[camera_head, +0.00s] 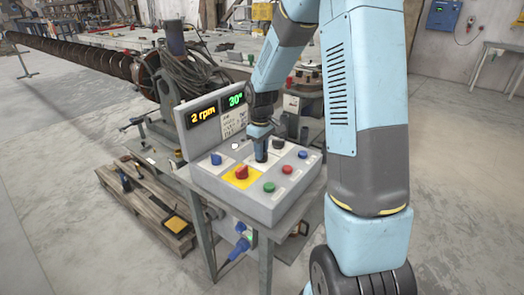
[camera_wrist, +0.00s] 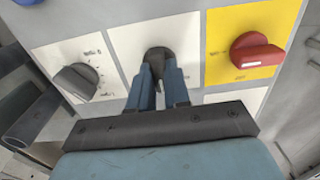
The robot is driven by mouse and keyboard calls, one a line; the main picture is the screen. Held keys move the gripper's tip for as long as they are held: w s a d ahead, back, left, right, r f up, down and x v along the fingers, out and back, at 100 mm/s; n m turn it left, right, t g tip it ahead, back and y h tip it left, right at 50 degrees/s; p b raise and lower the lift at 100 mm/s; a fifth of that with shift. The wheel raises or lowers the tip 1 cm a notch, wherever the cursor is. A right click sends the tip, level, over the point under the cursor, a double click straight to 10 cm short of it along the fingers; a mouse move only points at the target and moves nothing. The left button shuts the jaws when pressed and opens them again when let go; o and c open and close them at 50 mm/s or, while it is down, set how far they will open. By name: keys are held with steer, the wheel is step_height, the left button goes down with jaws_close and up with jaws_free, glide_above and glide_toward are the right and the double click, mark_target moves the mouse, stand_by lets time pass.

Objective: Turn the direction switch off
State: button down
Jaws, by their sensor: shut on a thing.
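A dark rotary knob (camera_wrist: 157,55) sits on a white label plate on the control panel (camera_head: 243,206). My gripper (camera_wrist: 160,76) is shut on this knob, with its two blue fingers on either side of it. In the head view my gripper (camera_head: 261,157) points down onto the panel and hides the knob. The label beside the knob is too small to read, so I cannot confirm that it is the direction switch. A second dark knob (camera_wrist: 75,83) sits to the left in the wrist view. A red knob (camera_wrist: 254,52) on a yellow plate sits to the right.
The panel also carries a blue button (camera_head: 216,158), a green button (camera_head: 269,187) and a red button (camera_head: 287,169). A display (camera_head: 202,112) behind them reads 2 rpm and 30°. A wooden pallet (camera_head: 150,207) with tools lies left of the stand. Open floor is farther left.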

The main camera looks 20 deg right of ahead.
steer(key=shift+d, duration=0.15)
steer(key=c, duration=1.1)
jaws_free()
step_height(320, 180, up, 14)
steer(key=shift+f, duration=0.15)
steer(key=s+r+m+t, duration=0.2)
steer(key=s+r, duration=0.1)
steer(key=s, duration=0.6)
steer(key=s+r+m+t, duration=0.1)
steer(key=s+r, duration=0.3)
steer(key=s, duration=0.6)
steer(key=s+r+m+t, duration=0.2)
steer(key=s+r+m, duration=0.1)
steer(key=s, duration=0.6)
steer(key=shift+s+d+r+m+t, duration=0.2)
steer(key=shift+r+m+t, duration=0.1)
steer(key=shift+m, duration=0.3)
